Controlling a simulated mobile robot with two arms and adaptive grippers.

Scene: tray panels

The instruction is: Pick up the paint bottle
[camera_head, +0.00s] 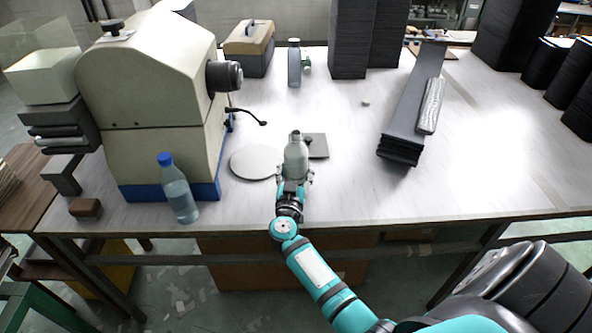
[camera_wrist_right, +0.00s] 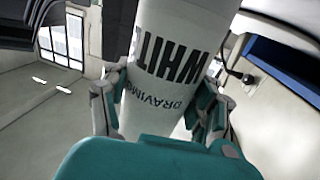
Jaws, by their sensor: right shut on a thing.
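The paint bottle (camera_head: 296,158) is pale grey-white with a narrow neck, upright near the front middle of the table in the head view. I cannot tell whether the bottle's base touches the table. My left gripper is not in view.
A large beige machine (camera_head: 150,90) stands left, with a blue-capped clear bottle (camera_head: 178,190) before it. A round grey disc (camera_head: 254,162) and a dark square plate (camera_head: 318,147) lie close to the paint bottle. Dark panels (camera_head: 408,115) lie right; the front right table is clear.

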